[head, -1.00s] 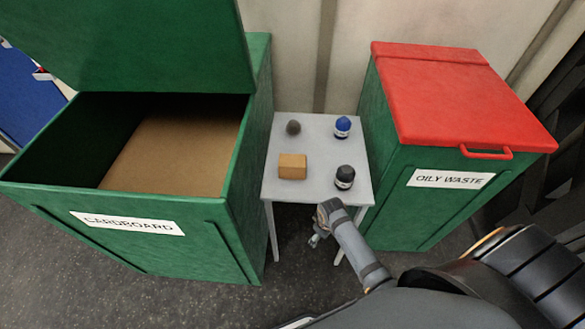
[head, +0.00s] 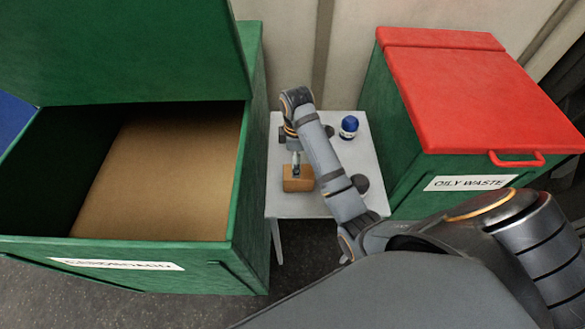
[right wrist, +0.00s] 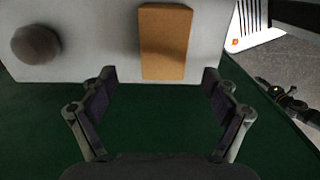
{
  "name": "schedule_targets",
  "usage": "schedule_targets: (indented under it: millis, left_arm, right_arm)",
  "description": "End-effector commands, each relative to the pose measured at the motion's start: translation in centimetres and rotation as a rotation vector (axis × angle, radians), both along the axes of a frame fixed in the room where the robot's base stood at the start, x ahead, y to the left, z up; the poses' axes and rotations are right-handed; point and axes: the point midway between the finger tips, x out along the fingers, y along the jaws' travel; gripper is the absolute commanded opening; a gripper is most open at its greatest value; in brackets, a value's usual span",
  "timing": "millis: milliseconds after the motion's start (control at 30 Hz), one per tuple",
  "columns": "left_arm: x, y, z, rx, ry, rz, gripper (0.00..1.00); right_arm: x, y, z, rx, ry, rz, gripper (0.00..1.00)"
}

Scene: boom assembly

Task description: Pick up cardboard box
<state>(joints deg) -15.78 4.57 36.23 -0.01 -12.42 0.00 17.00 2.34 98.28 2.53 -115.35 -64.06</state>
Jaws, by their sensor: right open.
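The cardboard box (head: 298,184), a small brown block, sits on the small grey-white table (head: 285,207) near its left edge. My right gripper (head: 296,168) is over the box in the head view, pointing down. In the right wrist view the open fingers (right wrist: 160,78) stand apart with nothing between them. The box (right wrist: 165,42) lies just beyond the fingertips, roughly centred between them and not gripped. My left gripper is not in view.
A blue-topped bottle (head: 349,128) stands at the table's back right. A dark item (head: 361,183) shows partly behind my arm. The open green cardboard bin (head: 251,190) stands left, and the red-lidded oily waste bin (head: 470,95) right, lid shut.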

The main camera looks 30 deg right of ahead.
Motion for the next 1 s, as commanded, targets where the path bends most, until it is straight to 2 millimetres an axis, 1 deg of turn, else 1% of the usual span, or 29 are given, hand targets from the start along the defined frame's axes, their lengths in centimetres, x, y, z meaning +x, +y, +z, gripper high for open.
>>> schedule_targets:
  millis: [33,133,200,300,400,467,567,600,667,767,867,900,1000]
  left_arm:
    - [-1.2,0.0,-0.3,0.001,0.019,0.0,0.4]
    - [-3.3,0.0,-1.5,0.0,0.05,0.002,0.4]
    - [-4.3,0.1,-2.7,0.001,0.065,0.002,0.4]
    - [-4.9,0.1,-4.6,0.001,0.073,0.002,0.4]
    - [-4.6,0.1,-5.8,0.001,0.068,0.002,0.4]
    - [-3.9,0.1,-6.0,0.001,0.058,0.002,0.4]
    - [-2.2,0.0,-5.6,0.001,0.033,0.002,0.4]
    - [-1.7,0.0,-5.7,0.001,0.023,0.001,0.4]
    - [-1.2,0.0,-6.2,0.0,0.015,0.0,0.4]
    - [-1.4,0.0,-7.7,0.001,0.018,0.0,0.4]
    - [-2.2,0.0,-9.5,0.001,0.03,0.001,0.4]
    - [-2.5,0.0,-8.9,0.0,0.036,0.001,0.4]
    - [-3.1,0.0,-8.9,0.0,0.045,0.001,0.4]
  right_arm:
    - [0.0,0.0,-0.2,0.0,0.001,0.0,0.88]
    - [0.0,0.0,-1.2,0.0,0.0,-0.002,0.88]
    - [-0.1,0.0,-2.4,0.0,0.0,-0.002,0.88]
    - [-0.1,-0.1,-4.3,0.0,-0.001,-0.003,0.88]
    - [-0.1,-0.1,-5.6,0.0,-0.001,-0.003,0.88]
    - [-0.1,-0.1,-5.7,-0.001,-0.002,-0.003,0.88]
    - [-0.1,-0.1,-5.5,-0.001,-0.002,-0.004,0.88]
    - [-0.1,-0.1,-5.6,-0.001,-0.002,-0.004,0.88]
    - [-0.1,-0.2,-6.2,0.0,-0.001,-0.004,0.88]
    - [-0.3,-0.4,-7.8,-0.003,-0.001,-0.004,0.88]
    - [-0.4,-0.8,-9.6,-0.003,-0.001,-0.005,0.88]
    - [-0.4,-0.7,-9.7,-0.002,0.001,-0.004,0.88]
    - [-0.4,-0.6,-10.6,-0.001,0.0,-0.004,0.88]
